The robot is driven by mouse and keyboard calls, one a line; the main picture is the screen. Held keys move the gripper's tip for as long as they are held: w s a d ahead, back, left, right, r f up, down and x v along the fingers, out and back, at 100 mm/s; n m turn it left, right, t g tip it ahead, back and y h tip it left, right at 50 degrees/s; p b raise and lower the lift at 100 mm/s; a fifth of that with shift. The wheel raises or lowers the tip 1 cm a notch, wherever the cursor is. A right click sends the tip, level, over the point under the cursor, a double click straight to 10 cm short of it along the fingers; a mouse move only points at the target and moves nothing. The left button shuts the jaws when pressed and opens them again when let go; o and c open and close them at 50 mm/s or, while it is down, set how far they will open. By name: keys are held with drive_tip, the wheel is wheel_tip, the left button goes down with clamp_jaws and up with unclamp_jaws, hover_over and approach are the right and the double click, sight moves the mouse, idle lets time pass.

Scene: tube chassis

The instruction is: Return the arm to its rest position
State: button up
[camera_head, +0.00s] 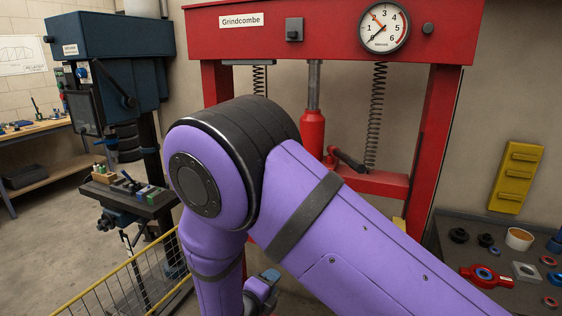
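My purple arm (345,225) fills the middle and lower right of the head view. Its large joint, with a black band and a round dark cap, is bent at the top. One link runs down to the lower right edge and another drops to the bottom edge. I cannot make out my gripper or its fingers. A small blue and dark grey part (262,287) shows beside the lower link at the bottom; I cannot tell what it belongs to.
A red press (325,35) with a gauge (384,27) stands behind my arm. A blue drill machine (108,45) is at left, with a yellow railing (125,278) in front. A dark bench (455,222) with several small parts is at right. Open floor shows at left.

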drive_tip(key=s+d+r+m+g+h, duration=0.1)
drive_tip(key=s+d+r+m+g, duration=0.2)
drive_tip(key=d+r+m+g, duration=1.35)
drive_tip(key=s+d+r+m+t+y, duration=0.4)
drive_tip(key=s+d+r+m, duration=0.4)
drive_tip(key=m, duration=0.7)
drive_tip(key=s+d+r+m+t+y, duration=0.4)
drive_tip(key=s+d+r+m, duration=0.4)
drive_tip(key=s+r+m, duration=0.3)
drive_tip(key=shift+s+d+r+m, duration=0.4)
drive_tip(key=shift+s+m, duration=0.5)
drive_tip(key=shift+m, duration=1.05)
